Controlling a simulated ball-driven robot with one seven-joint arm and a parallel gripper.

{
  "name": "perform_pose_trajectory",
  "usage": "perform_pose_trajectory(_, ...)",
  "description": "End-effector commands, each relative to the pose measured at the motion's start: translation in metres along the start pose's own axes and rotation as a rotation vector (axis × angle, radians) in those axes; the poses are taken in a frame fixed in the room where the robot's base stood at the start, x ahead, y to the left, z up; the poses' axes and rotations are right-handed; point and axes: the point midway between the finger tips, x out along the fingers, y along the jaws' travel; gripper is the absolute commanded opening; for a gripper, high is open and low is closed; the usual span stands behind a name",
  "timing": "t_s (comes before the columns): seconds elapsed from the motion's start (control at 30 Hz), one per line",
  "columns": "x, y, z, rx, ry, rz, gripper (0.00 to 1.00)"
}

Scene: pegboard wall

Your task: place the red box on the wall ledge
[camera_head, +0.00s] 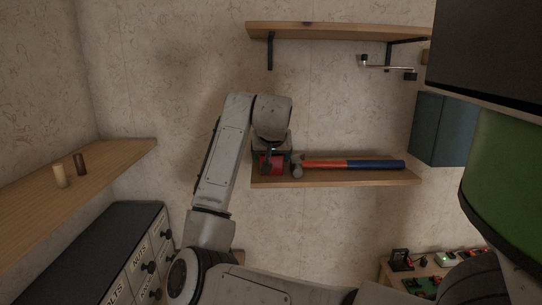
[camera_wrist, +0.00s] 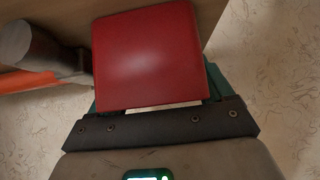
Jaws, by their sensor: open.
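The red box (camera_head: 273,168) is at the left end of the wooden wall ledge (camera_head: 345,179), just left of a hammer. It appears to rest on the ledge, but its underside is hidden. In the wrist view the red box (camera_wrist: 148,55) fills the upper middle, directly in front of my gripper (camera_wrist: 153,95). The teal fingers show at either side of the box's near end, and the jaws are open. In the head view my gripper (camera_head: 270,156) is at the box and partly hides it. Finger contact cannot be told.
The hammer (camera_head: 350,164), with an orange and blue handle, lies along the ledge; its head (camera_wrist: 27,42) is close left of the box in the wrist view. A higher shelf (camera_head: 335,31) and a blue-grey cabinet (camera_head: 440,128) are on the wall. Another shelf (camera_head: 110,160) is at left.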

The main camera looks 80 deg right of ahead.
Motion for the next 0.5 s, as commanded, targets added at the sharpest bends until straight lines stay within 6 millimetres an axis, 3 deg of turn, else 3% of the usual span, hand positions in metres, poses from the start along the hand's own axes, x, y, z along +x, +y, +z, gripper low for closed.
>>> perform_pose_trajectory(0.17, -0.009, 0.000, -0.002, 0.000, 0.002, 0.001, 0.81)
perform_pose_trajectory(0.5, -0.074, 0.000, -0.002, 0.002, 0.005, -0.001, 0.81)
